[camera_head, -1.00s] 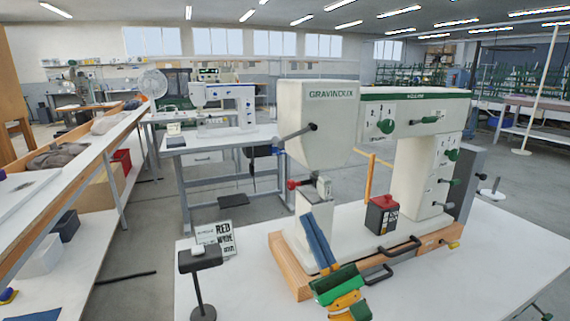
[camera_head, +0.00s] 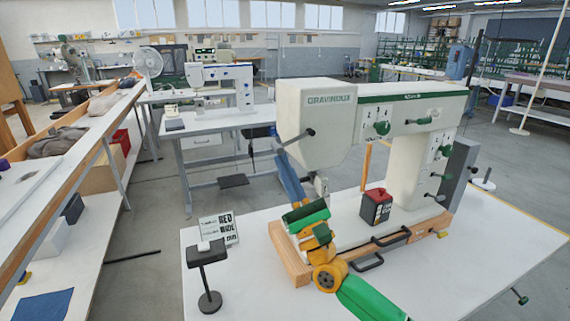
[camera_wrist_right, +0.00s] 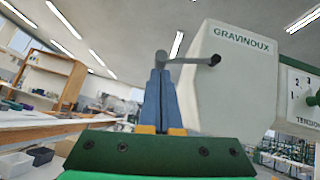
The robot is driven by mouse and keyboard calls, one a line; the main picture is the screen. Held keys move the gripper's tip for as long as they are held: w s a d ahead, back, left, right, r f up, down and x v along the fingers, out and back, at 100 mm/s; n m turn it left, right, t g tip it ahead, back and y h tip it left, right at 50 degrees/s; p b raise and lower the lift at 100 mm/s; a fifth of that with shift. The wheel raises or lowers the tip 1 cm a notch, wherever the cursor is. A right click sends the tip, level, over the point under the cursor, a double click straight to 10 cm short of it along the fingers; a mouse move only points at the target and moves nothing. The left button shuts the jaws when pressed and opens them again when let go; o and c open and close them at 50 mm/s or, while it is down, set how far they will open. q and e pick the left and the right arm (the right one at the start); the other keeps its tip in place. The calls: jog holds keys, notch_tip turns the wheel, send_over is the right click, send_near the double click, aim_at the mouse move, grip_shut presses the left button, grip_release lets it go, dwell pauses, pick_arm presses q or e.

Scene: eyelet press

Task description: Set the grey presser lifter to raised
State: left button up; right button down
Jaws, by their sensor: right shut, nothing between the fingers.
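The grey presser lifter (camera_head: 293,139) is a thin lever on the front face of the white GRAVINDOUX machine (camera_head: 320,110). It runs from a dark round pivot down to the left in the head view, ending in a small dark tip. My right gripper (camera_head: 280,158) is shut and empty, its blue fingers pointing up just below that tip. In the right wrist view the lever (camera_wrist_right: 188,61) crosses above my closed fingertips (camera_wrist_right: 160,73), its dark end directly over them. Whether they touch I cannot tell. My left gripper is not in view.
The machine stands on a wooden base (camera_head: 291,258) on a white table (camera_head: 245,290). A black and red box (camera_head: 376,208) and black handles (camera_head: 390,237) are to the right of my arm. A small black stand (camera_head: 207,258) with a sign (camera_head: 222,228) is at the left.

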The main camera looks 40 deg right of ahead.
jog(key=shift+a+r+m+h, duration=0.2)
jog(key=shift+m+h, duration=0.5)
jog(key=shift+m, duration=0.2)
jog(key=shift+r+m+h, duration=0.1)
jog(key=shift+m+h, duration=0.3)
jog(key=shift+h, duration=0.1)
jog(key=shift+w+a+r+m+g+h+p, duration=0.1)
jog(key=shift+a+r+m+g+h+p, duration=0.15)
jog(key=shift+m+h, duration=0.75)
jog(key=shift+w+a+r+m+g+h+p, duration=0.1)
jog(key=shift+r+m+g+h+p, duration=0.25)
jog(key=shift+m+h, duration=0.65)
jog(key=shift+a+r+m+g+h+p, duration=0.2)
jog(key=shift+r+m+h+p, duration=0.15)
jog(key=shift+m+h, duration=0.65)
jog(key=m+g+h, duration=0.1)
jog(key=m, duration=0.1)
jog(key=r+m+g+h, duration=0.1)
jog(key=m, duration=0.1)
jog(key=r+m+h, duration=0.1)
jog(key=m+h, duration=0.1)
jog(key=shift+w+a+r+g+p, duration=0.1)
jog(key=shift+a+r+g+p, duration=0.15)
jog(key=shift+a+g+p, duration=0.15)
jog(key=shift+r, duration=0.15)
